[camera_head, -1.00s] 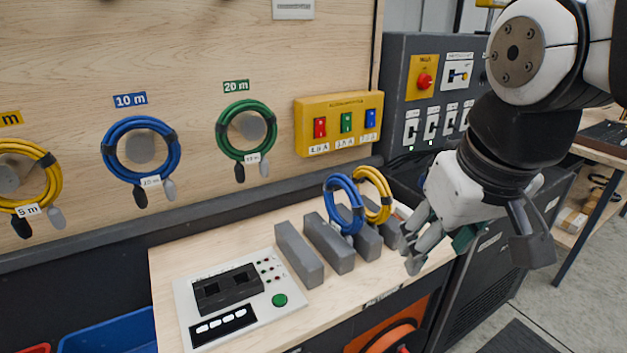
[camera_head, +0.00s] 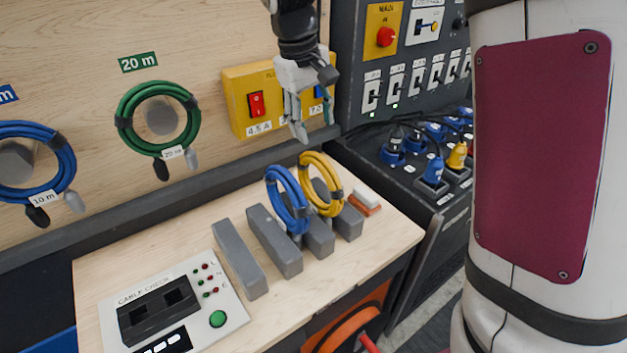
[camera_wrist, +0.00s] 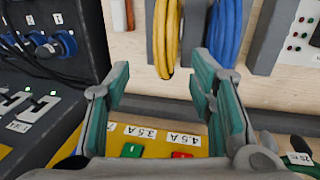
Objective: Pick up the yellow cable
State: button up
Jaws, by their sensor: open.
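The yellow cable (camera_head: 334,208) is a coil standing upright in the slots between grey blocks on the bench. It leans close behind a blue coil (camera_head: 287,197) standing to its left. My gripper (camera_head: 312,124) is above and behind the yellow coil, in front of the yellow switch box, with its fingers pointing down. In the wrist view the gripper (camera_wrist: 160,78) is open and empty. The yellow cable also shows there (camera_wrist: 165,35), beyond the fingertips and between their directions, with the blue coil (camera_wrist: 226,30) to its right. The fingers do not appear to touch either coil.
The switch box (camera_head: 240,108) is close behind my gripper. Grey blocks (camera_head: 274,243) flank the coils, and a cable check panel (camera_head: 217,292) lies front left. A green coil (camera_head: 122,120) hangs on the wall. A dark cabinet with plugs (camera_head: 432,178) stands right.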

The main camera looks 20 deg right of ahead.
aim_at(318, 157)
jog(key=f, duration=0.4)
jog(key=d+f, duration=0.1)
jog(key=f, duration=0.1)
jog(key=shift+w+p, duration=0.1)
jog(key=shift+p, duration=0.2)
jog(key=shift+w+d+f+p, duration=0.1)
jog(key=shift+f+p, duration=0.1)
jog(key=shift+f, duration=0.7)
jog(key=shift+w+d+f+p, duration=0.1)
jog(key=shift+d+f+p, duration=0.1)
jog(key=shift+f, duration=0.65)
jog(key=shift+d+f+p, duration=0.1)
jog(key=shift+f+p, duration=0.1)
jog(key=shift+f, duration=0.7)
jog(key=shift+c, duration=0.3)
grip_shut()
